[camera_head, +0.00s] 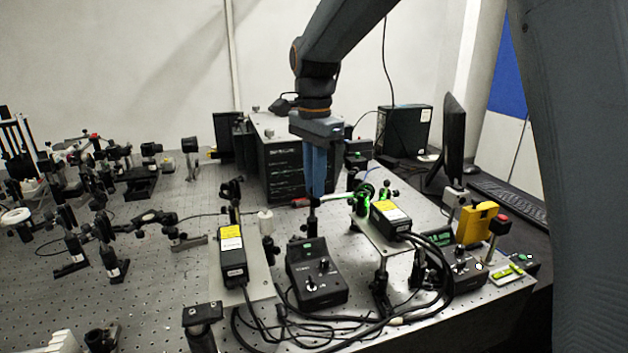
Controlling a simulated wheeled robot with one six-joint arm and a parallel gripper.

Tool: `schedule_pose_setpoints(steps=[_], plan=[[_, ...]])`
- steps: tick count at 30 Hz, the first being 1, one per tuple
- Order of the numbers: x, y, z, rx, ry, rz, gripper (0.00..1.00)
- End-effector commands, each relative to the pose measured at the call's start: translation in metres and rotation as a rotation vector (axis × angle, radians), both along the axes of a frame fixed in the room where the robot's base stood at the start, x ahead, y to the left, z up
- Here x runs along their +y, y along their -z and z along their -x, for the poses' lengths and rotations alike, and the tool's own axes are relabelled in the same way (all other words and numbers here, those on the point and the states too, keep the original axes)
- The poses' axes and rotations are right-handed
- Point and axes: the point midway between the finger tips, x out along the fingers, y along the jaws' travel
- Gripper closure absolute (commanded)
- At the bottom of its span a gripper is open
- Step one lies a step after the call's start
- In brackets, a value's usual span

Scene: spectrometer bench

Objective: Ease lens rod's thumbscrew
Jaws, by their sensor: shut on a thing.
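My gripper (315,194) points straight down over the middle of the bench, its blue fingers close together. The fingertips meet the top of a slim dark post (312,218), which looks like the lens rod and stands upright behind a black control box. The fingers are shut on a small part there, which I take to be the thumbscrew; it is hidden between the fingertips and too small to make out. A small red-ended piece (300,203) shows just left of the fingertips.
A black control box (318,285) with knobs and cables stands in front. A raised plate (384,240) with a yellow-labelled module and green-lit optics is close on the right. A dark rack unit (283,170) stands behind. Optics mounts crowd the left.

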Motion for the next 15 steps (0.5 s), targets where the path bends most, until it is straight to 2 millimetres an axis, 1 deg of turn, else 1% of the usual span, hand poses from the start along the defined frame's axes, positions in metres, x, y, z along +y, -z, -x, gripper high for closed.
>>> schedule_pose_setpoints(steps=[8,15], plan=[[0.0000,-0.0029,0.0001,0.000,-0.181,0.000,1.00],[0.0003,-0.0033,-0.0001,-0.001,-0.407,0.000,1.00]])
